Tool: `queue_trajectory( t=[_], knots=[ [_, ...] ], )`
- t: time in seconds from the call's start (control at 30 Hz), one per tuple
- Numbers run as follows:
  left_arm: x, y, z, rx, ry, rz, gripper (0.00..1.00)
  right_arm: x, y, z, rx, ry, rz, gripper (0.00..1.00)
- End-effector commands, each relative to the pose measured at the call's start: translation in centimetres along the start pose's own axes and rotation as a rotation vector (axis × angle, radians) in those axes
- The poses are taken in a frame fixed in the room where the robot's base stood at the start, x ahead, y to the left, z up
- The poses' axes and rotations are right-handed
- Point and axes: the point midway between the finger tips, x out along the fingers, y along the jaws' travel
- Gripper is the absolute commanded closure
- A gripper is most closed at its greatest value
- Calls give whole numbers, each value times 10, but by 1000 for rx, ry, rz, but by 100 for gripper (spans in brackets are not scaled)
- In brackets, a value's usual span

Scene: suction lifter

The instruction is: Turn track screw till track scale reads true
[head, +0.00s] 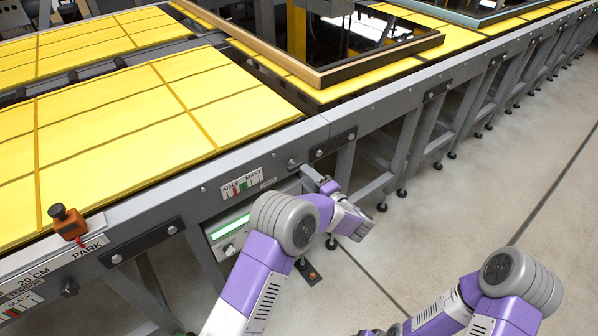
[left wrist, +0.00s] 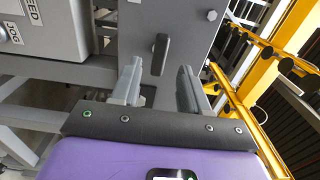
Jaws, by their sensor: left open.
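My left gripper (head: 325,183) is at the side of the machine's grey frame, right of the control box. In the left wrist view its two grey fingers (left wrist: 160,72) are apart and empty. A dark oval key-like head (left wrist: 159,54), which looks like the track screw, stands on a grey plate between and beyond the fingertips, with no clear contact.
A control box (head: 230,228) with a green display and knob is under the frame; its JOG label shows in the left wrist view (left wrist: 13,35). An orange block (head: 68,222) sits by the PARK label. Yellow panels (head: 130,120) cover the table. Open floor (head: 480,200) is at right.

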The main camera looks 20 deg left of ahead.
Motion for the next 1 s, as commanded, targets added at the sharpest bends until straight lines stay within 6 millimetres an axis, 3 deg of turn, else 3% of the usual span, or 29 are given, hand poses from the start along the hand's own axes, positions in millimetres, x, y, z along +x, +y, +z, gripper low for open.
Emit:
queue_trajectory(
  t=[0.1, 0.3, 0.63, 0.93, 1.0],
  knots=[
    [21, 2, 1, -3, -2, 0, 55, 8, 3, 0, 0, 0, 0, 34],
    [42, 2, 0, -2, 2, 2, 55, 14, 5, -1, 0, 0, 0, 34],
    [47, 0, 0, -1, 3, 1, 55, 14, 5, -1, 0, 0, 0, 34],
    [46, 0, 0, -2, 4, 1, 100, 14, 5, -1, 0, 0, 0, 34],
    [46, 0, 0, -2, 4, 1, 100, 14, 5, -1, 0, 0, 0, 34]
  ],
)
